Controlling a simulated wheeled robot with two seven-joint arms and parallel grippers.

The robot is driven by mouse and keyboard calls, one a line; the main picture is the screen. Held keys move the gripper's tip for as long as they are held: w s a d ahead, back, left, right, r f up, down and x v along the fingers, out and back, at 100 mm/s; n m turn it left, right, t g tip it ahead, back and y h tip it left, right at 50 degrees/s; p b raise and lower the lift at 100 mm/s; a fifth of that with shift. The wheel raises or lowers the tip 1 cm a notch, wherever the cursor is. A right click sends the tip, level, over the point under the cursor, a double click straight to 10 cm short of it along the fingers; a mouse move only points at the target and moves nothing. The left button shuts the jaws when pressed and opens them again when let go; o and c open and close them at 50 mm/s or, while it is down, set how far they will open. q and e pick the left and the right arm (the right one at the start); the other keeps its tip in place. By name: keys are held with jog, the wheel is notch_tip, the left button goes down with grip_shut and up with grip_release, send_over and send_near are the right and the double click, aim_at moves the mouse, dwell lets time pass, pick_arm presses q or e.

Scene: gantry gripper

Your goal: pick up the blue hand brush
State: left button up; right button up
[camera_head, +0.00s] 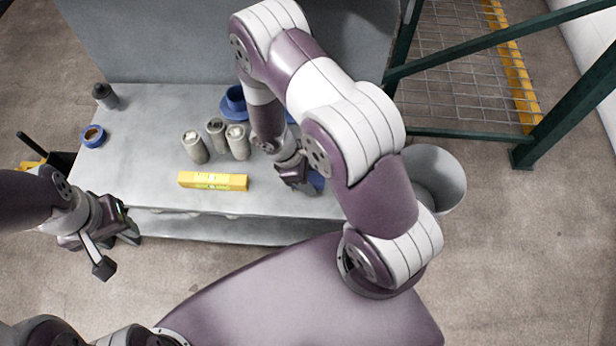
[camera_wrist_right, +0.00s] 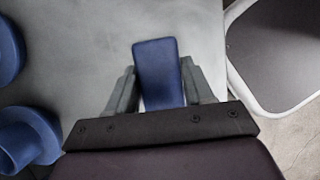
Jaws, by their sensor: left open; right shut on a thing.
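The blue hand brush (camera_wrist_right: 157,72) shows in the right wrist view as a flat blue piece between the two fingers of my right gripper (camera_wrist_right: 160,92). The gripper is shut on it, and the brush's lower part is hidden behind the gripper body. In the head view only a small blue part of the brush (camera_head: 316,182) shows beside my right gripper (camera_head: 302,184), near the front right of the grey table; I cannot tell whether it touches the tabletop. My left gripper (camera_head: 118,252) is open and empty, off the table's front left corner.
On the grey table (camera_head: 150,175) stand several grey cans (camera_head: 195,147), a yellow level (camera_head: 213,181), a blue cup on a saucer (camera_head: 235,98), a blue tape roll (camera_head: 92,136) and a dark bottle (camera_head: 105,95). A grey bin (camera_head: 452,178) stands right of the table, near a green metal frame (camera_head: 480,134).

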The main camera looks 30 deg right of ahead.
aim_at(311, 179)
jog(key=r, duration=0.1)
jog(key=r+p, duration=0.1)
jog(key=r, duration=0.2)
jog(key=shift+s+d+r+p, duration=0.2)
jog(key=shift+s+p, duration=0.15)
jog(key=s+d+r, duration=0.5)
jog(key=s+r, duration=0.1)
jog(key=s, duration=0.3)
jog(key=shift+s+p, duration=0.35)
